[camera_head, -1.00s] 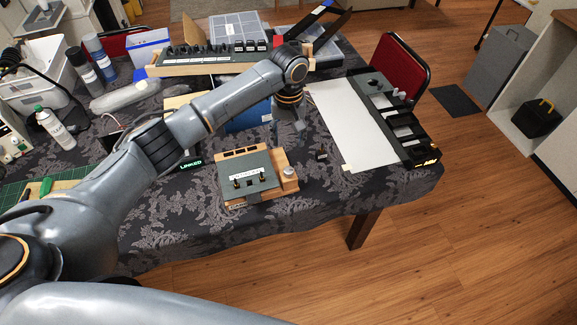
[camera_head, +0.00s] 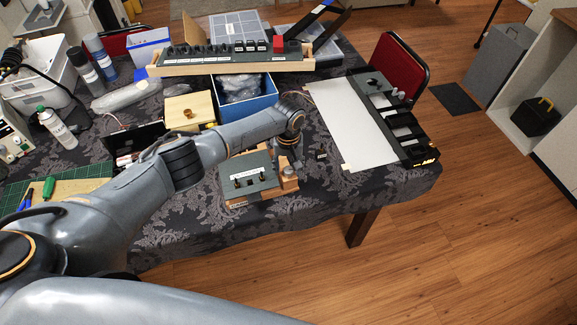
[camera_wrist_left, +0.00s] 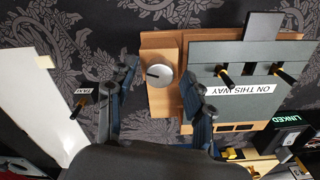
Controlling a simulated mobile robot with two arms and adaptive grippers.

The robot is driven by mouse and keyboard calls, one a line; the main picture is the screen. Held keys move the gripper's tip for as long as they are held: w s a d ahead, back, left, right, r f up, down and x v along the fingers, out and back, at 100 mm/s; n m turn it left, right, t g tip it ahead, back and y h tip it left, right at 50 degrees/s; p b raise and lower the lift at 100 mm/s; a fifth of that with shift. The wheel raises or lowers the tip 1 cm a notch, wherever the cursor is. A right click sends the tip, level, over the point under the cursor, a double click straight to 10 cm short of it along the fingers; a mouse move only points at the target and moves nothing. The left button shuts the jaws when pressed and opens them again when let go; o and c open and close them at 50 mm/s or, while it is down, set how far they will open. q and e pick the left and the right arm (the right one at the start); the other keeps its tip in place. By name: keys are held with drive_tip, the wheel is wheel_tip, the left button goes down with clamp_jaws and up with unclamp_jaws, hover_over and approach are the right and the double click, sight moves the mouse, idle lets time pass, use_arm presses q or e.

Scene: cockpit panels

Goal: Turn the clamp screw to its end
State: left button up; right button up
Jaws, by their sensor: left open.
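The clamp screw shows as a round silver knob (camera_wrist_left: 160,75) with a dark mark line, on the wooden block (camera_wrist_left: 160,101) beside the grey panel. In the head view the knob (camera_head: 289,172) is at the right end of the clamp block, just below my left gripper (camera_head: 287,158). In the left wrist view my left gripper (camera_wrist_left: 160,80) is open, with one blue finger on each side of the knob. No contact with the knob is visible. The grey panel (camera_wrist_left: 240,92) carries an upside-down "ON THIS WAY" label and brass-tipped black pegs. My right gripper is not in view.
A small black tag (camera_head: 321,155) stands right of the block. A white sheet with a black frame (camera_head: 350,120) lies further right. A blue bin (camera_head: 246,104) and a wooden box (camera_head: 188,112) stand behind. The patterned cloth in front of the block is clear.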

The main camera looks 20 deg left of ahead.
use_arm(q)
clamp_jaws()
drive_tip(key=shift+m, duration=0.4)
drive_tip(key=m, duration=0.3)
drive_tip(key=shift+d+m, duration=0.1)
drive_tip(key=shift+m, duration=0.3)
drive_tip(key=m, duration=0.4)
drive_tip(key=shift+m+b, duration=0.3)
drive_tip(key=shift+b, duration=0.05)
drive_tip(key=m, duration=0.8)
drive_tip(key=shift+m+b, duration=0.3)
drive_tip(key=shift+b, duration=0.1)
